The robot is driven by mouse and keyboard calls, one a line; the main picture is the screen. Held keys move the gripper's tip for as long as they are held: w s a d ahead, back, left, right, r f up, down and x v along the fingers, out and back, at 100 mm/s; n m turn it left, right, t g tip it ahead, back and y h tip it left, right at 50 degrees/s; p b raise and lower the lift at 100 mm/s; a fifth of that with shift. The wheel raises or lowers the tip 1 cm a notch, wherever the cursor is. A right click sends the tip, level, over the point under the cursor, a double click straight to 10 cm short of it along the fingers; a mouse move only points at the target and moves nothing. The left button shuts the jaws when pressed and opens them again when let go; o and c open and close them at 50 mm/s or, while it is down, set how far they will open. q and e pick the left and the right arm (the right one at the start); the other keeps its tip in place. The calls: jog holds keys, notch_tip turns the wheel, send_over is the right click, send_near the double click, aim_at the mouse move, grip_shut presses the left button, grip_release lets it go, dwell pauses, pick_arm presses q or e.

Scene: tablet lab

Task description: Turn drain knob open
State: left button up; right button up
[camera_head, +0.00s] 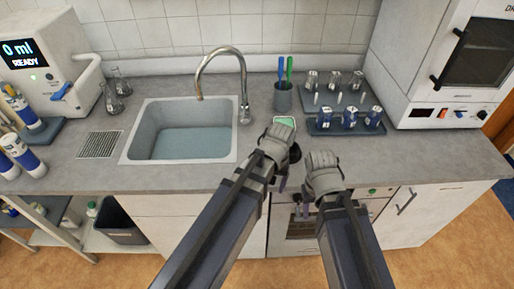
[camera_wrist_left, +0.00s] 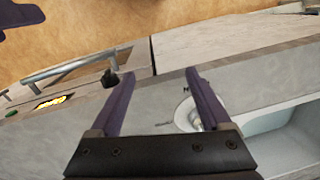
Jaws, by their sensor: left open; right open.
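A pale round dial (camera_wrist_left: 186,114), likely the drain knob, lies on the grey surface beside the sink in the left wrist view. The left gripper's finger on the right of that view partly covers it. In the head view I cannot make out the knob. My left gripper (camera_wrist_left: 160,78) is open with nothing between its fingers; it also shows in the head view (camera_head: 281,180), over the counter's front edge right of the sink (camera_head: 180,158). My right gripper (camera_head: 304,200) is open and empty, just right of the left one, in front of the cabinets.
A curved faucet (camera_head: 222,52) rises behind the sink. A cup with brushes (camera_head: 282,100) and a rack of blue-labelled vials (camera_head: 346,122) stand behind my grippers. A dispenser (camera_head: 45,65) is at the left, an oven-like device (camera_head: 440,112) at the right.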

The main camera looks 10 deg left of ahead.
pick_arm(q)
jog(key=w+a+r+n+p, duration=0.1)
jog(key=w+a+r+n, duration=0.1)
jog(key=w, duration=0.1)
jog(key=w+a+r+n+p, duration=0.2)
jog(key=w+n, duration=0.1)
jog(key=w+a+r+n+p, duration=0.2)
jog(key=w+a+r, duration=0.1)
jog(key=shift+r+n, duration=0.1)
jog(key=shift+n, duration=0.3)
jog(key=shift+w+a+n, duration=0.15)
jog(key=shift+a+n, duration=0.1)
jog(key=shift+n, duration=0.15)
pick_arm(e)
notch_tip(320, 180, up, 7)
pick_arm(q)
jog(key=shift+f, duration=0.2)
jog(key=f+b, duration=0.7)
jog(key=b, duration=0.1)
jog(key=shift+s+a+f, duration=0.15)
jog(key=shift+s+f, duration=0.1)
jog(key=shift+s, duration=0.05)
pick_arm(e)
notch_tip(320, 180, down, 8)
jog(key=shift+r, duration=0.2)
pick_arm(q)
jog(key=shift+c, duration=0.3)
grip_shut()
